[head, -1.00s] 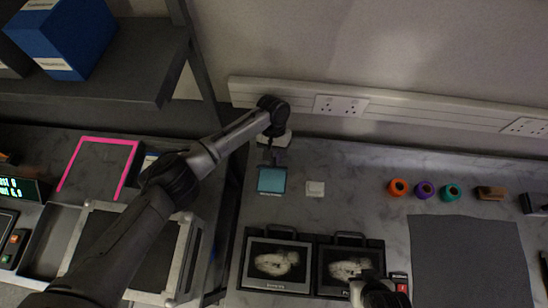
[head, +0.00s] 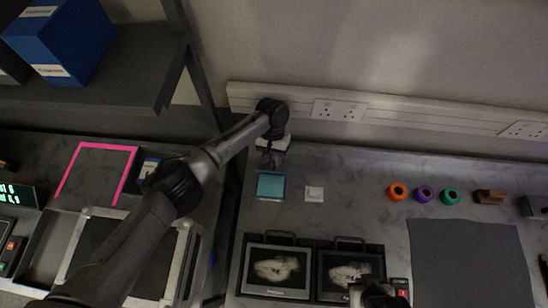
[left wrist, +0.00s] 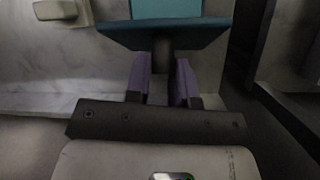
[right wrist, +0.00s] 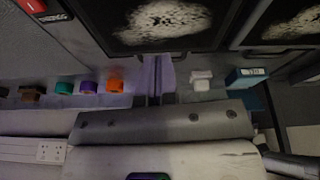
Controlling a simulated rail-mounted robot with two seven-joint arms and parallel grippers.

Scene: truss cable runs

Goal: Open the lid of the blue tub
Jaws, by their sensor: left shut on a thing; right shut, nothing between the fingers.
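The blue tub (head: 270,186) is a small teal box on the bench, below my left gripper (head: 273,160) in the head view. In the left wrist view its teal lid (left wrist: 165,34) fills the top middle. My left gripper (left wrist: 163,88) is shut on a dark tab at the lid's edge, with a purple finger on each side. My right gripper (right wrist: 153,75) is shut and empty, over the right-hand monitor in the head view. The tub (right wrist: 245,77) also shows in the right wrist view.
A small white block (head: 314,194) lies right of the tub. Two monitors (head: 278,268) lie in front. Orange, purple and teal rings (head: 424,193) and a grey mat (head: 470,262) are to the right. A socket rail (head: 400,118) runs along the back wall.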

